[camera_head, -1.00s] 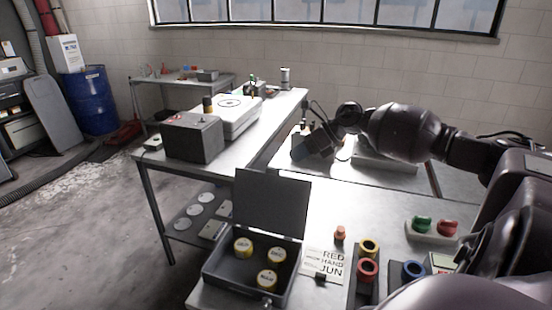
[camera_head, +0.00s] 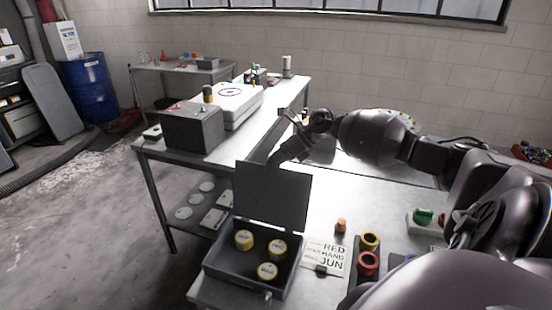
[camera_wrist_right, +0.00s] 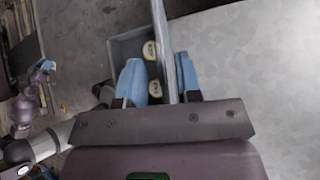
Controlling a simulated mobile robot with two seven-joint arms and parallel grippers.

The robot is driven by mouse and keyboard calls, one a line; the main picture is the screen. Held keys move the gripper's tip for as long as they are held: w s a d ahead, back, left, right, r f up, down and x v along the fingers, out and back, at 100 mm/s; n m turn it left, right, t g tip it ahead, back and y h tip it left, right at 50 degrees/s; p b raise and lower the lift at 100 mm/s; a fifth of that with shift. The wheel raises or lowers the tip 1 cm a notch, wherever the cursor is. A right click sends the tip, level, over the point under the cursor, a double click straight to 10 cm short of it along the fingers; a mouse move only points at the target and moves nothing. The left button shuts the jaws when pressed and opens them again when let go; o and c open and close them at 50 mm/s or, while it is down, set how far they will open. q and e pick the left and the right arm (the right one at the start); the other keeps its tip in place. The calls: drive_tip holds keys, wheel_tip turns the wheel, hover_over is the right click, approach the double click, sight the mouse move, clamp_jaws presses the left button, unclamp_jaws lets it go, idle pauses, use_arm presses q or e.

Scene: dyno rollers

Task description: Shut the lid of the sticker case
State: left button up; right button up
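The sticker case (camera_head: 215,268) is a dark grey box on the near table, with its lid (camera_head: 272,196) standing upright at the back. Several yellow-and-white rolls (camera_head: 244,240) lie inside. My right gripper (camera_head: 274,159) is behind the lid's top edge, its fingertips partly hidden by the lid. In the right wrist view, the blue fingers of my right gripper (camera_wrist_right: 160,80) are apart, with the lid (camera_wrist_right: 161,45) edge-on between them. The lid looks close to the right finger; contact cannot be told. A blue-tipped part at the left there appears to be my left gripper (camera_wrist_right: 46,67), small and unclear.
A lettered card (camera_head: 325,256) lies right of the case. Red and yellow rings (camera_head: 368,262) in a dark holder and a small orange piece (camera_head: 341,226) stand nearby. A grey box (camera_head: 192,128) is on the far table. The table right of the lid is fairly clear.

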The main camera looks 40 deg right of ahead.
drive_tip(key=shift+w+a+f, duration=0.3)
drive_tip(key=shift+w+f, duration=0.05)
drive_tip(key=shift+f, duration=0.05)
clamp_jaws()
idle(0.4)
